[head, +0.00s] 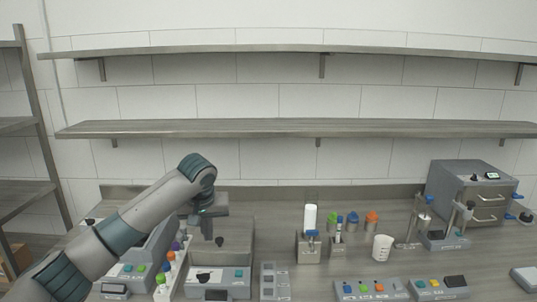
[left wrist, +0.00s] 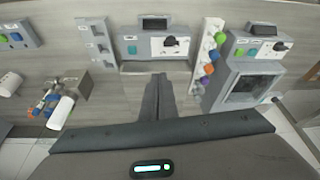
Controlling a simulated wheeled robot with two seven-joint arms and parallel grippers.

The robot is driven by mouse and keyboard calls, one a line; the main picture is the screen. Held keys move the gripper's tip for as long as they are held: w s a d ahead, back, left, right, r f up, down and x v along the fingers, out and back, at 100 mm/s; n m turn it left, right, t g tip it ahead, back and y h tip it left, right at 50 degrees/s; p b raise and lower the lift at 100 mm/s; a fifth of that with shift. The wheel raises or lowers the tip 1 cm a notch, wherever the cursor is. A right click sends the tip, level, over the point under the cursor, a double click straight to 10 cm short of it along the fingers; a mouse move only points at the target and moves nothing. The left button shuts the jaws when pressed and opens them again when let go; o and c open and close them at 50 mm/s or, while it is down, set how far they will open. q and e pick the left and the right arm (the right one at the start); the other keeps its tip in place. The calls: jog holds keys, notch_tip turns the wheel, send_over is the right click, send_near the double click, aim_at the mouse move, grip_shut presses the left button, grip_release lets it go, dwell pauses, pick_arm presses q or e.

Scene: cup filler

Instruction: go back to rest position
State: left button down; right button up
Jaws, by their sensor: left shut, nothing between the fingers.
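My left arm comes in from the left in the head view and bends down over the bench. Its gripper (head: 196,217) hangs above the left devices, partly hidden by the wrist. In the left wrist view the two fingers of the left gripper (left wrist: 159,82) lie together, with nothing held. They are in front of a grey device with a green button and a black knob (left wrist: 170,43). My right gripper does not show in either view.
A rack of coloured caps (left wrist: 207,55) stands close beside the left gripper. A white measuring cup (head: 382,247), a bottle stand (head: 308,247) and a grey drawer unit (head: 470,192) stand to the right. Wall shelves (head: 300,128) run above; the air between shelf and bench is clear in the middle.

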pick_arm(q)
jog(key=s+d+f+m+h, duration=0.2)
jog(key=s+d+f, duration=0.2)
jog(key=s+f, duration=0.75)
jog(key=s+d+f+m+h, duration=0.15)
jog(key=s+d+f, duration=0.35)
jog(key=s+f, duration=0.65)
jog(key=s+a+f+y, duration=0.1)
jog(key=s+a+f, duration=0.1)
jog(key=s+a, duration=0.5)
jog(key=s+a+f+y, duration=0.1)
jog(key=s+a+f, duration=0.15)
jog(key=s, duration=0.95)
jog(key=s+a+f+y, duration=0.1)
jog(key=s+a+f, duration=0.3)
jog(key=s, duration=0.5)
notch_tip(320, 180, down, 31)
jog(key=s+g+b, duration=0.2)
jog(key=b, duration=0.1)
jog(key=s+a+f+g+b, duration=0.1)
jog(key=s+a+f+b, duration=0.2)
jog(key=s+f, duration=1.5)
jog(key=shift+a+f+m, duration=0.35)
jog(key=shift+a+f, duration=0.15)
jog(key=shift+f, duration=0.35)
